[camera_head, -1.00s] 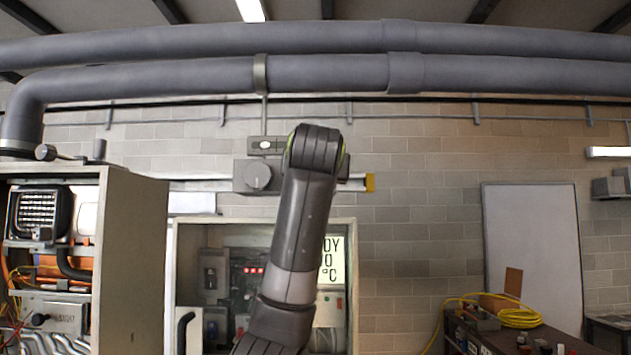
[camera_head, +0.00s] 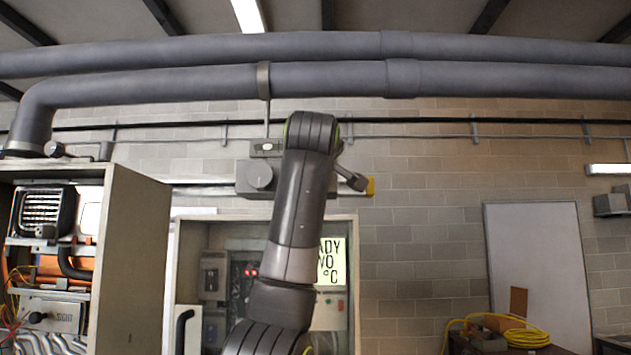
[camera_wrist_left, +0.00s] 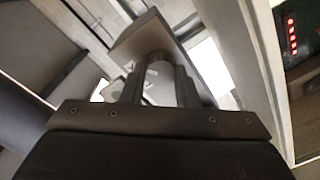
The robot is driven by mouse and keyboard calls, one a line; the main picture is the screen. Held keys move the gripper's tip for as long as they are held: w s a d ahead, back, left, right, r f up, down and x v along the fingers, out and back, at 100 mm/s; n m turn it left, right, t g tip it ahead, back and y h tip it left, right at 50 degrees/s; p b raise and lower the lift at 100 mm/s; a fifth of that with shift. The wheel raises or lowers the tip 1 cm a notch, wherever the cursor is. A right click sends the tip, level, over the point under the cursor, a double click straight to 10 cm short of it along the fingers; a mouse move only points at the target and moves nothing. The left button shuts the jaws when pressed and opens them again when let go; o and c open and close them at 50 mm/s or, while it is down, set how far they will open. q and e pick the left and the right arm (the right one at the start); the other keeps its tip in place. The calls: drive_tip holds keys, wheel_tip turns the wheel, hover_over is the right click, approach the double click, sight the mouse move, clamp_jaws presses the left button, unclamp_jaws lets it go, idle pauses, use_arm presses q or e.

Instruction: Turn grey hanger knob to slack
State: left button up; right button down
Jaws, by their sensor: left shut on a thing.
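The grey hanger knob (camera_head: 259,176) is a round dial on a grey wall box (camera_head: 243,183) below the pipes. My left arm rises in front of the box's right side. A small dark stem with a block end (camera_head: 353,180) sticks out right of my arm; I cannot tell what it belongs to. I cannot tell whether this is the hanger knob.
Large grey pipes (camera_head: 470,80) run above; a clamp (camera_head: 264,82) and rod meet the box. An open cabinet (camera_head: 352,260) with a lit display (camera_head: 331,262) stands behind my arm. A tall cabinet (camera_head: 130,260) is at left.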

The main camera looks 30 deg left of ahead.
use_arm(q)
drive_tip(key=n+b, duration=0.1)
drive_tip(key=n, duration=0.3)
drive_tip(key=shift+a+f, duration=0.1)
drive_tip(key=shift+n+h+b, duration=0.3)
drive_tip(key=shift+n+b, duration=0.3)
drive_tip(key=shift+n, duration=1.1)
drive_tip(key=o, duration=1)
drive_tip(key=shift+c, duration=0.2)
drive_tip(key=shift+s, duration=0.1)
